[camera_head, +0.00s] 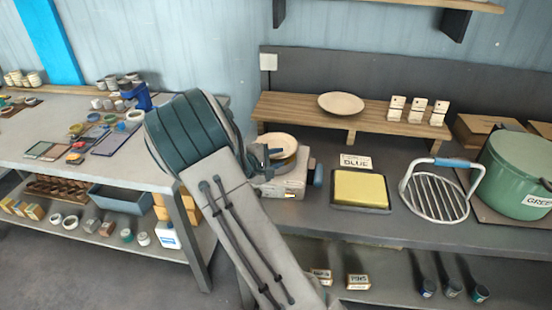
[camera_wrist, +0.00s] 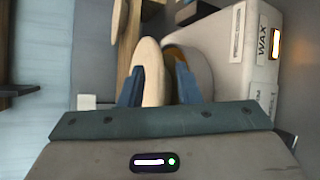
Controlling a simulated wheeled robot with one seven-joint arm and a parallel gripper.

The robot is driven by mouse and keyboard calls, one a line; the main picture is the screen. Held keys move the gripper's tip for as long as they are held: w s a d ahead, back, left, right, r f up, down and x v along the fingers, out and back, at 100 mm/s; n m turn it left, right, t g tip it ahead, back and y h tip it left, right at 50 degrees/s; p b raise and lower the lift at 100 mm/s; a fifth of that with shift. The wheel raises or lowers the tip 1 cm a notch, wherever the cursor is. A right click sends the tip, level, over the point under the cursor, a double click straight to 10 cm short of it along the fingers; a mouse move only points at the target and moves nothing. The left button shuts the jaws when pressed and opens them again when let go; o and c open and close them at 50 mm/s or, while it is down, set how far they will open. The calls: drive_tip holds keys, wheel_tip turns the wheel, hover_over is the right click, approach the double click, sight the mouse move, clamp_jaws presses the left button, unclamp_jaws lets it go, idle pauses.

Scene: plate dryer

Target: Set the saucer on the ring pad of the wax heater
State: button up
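A pale tan saucer (camera_head: 283,143) is at the top of the wax heater (camera_head: 290,184), a light box with a round upper part. In the wrist view the saucer (camera_wrist: 151,68) is seen nearly edge-on, close against the heater's round part (camera_wrist: 203,66). My gripper (camera_head: 264,158) is at the saucer's near left side.
Another saucer (camera_head: 341,103) lies on the slatted wooden rack (camera_head: 300,113) behind, left of three white tags (camera_head: 418,109). Right of the heater are a yellow pad (camera_head: 360,188), a wire grille (camera_head: 436,195) and a green pot (camera_head: 515,175). A cluttered table (camera_head: 60,140) is at left.

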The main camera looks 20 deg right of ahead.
drive_tip(key=b+v, duration=0.2)
drive_tip(key=v, duration=1)
drive_tip(key=s+d+r+m+g+y, duration=0.1)
drive_tip(key=s+m+g+y, duration=0.15)
drive_tip(key=s, duration=0.45)
drive_tip(key=s+d+r+m+g+y, duration=0.1)
drive_tip(key=s+d+m+g+y, duration=0.2)
drive_tip(key=s, duration=0.5)
drive_tip(key=s+a+r+m+t+y, duration=0.2)
drive_tip(key=s+a+m+t+y, duration=0.1)
drive_tip(key=s+a+y, duration=0.4)
drive_tip(key=s+a, duration=0.1)
drive_tip(key=s, duration=0.2)
drive_tip(key=shift+s+a+r, duration=0.25)
drive_tip(key=shift+a+r, duration=0.1)
drive_tip(key=shift+r, duration=0.05)
drive_tip(key=shift+d+m+y, duration=0.1)
drive_tip(key=shift+m+y, duration=0.15)
